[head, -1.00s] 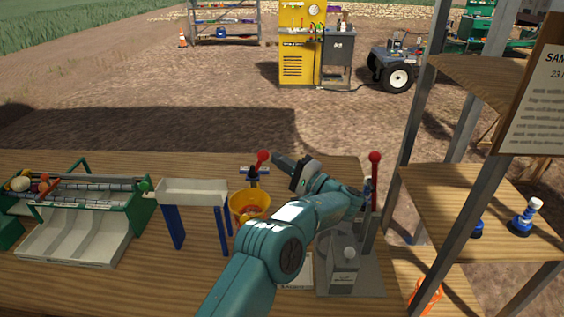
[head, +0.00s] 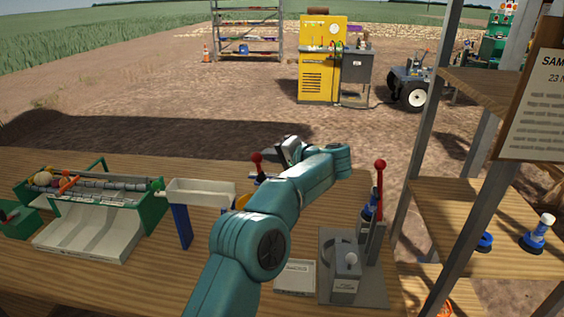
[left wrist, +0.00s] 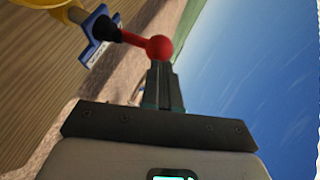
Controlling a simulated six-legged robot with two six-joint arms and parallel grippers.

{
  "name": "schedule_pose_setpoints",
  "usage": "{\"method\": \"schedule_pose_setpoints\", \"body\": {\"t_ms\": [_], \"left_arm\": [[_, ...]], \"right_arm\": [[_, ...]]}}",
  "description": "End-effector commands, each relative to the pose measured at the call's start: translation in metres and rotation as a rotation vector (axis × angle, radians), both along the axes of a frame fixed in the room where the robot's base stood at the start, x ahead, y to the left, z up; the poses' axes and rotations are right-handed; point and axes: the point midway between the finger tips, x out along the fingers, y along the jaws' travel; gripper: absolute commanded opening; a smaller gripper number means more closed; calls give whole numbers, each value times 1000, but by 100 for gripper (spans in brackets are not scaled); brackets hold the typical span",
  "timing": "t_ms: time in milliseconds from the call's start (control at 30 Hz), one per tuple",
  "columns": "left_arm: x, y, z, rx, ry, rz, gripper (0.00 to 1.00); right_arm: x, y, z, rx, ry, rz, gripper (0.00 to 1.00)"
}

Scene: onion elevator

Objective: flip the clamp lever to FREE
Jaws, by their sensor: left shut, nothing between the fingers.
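The clamp lever, with a red ball knob (head: 256,158), stands beyond the white tray stand in the head view. It leans a little left above its blue bracket (head: 262,177). My left gripper (head: 272,153) is shut and empty, close to the right of the knob. In the left wrist view its fingertips (left wrist: 160,70) overlap the knob's lower edge; I cannot tell if they touch. My right gripper is not in view.
A white tray (head: 203,198) on blue legs and a green sorter (head: 146,214) stand left. A grey machine (head: 346,266) with another red-knobbed lever (head: 380,190) stands right, before the shelf post (head: 424,125).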

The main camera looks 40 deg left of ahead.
Motion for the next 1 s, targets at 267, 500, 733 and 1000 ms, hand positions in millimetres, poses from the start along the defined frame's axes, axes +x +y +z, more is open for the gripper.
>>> {"method": "schedule_pose_setpoints", "body": {"t_ms": [267,500,733,1000], "left_arm": [[-10,17,5,-163,-101,1,0],[-15,23,5,-163,-99,-1,0],[-17,24,5,-163,-97,1,0],[-17,25,5,-161,-96,3,0]], "right_arm": [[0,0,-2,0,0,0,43],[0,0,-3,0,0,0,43],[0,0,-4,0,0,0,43],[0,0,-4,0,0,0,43]]}}
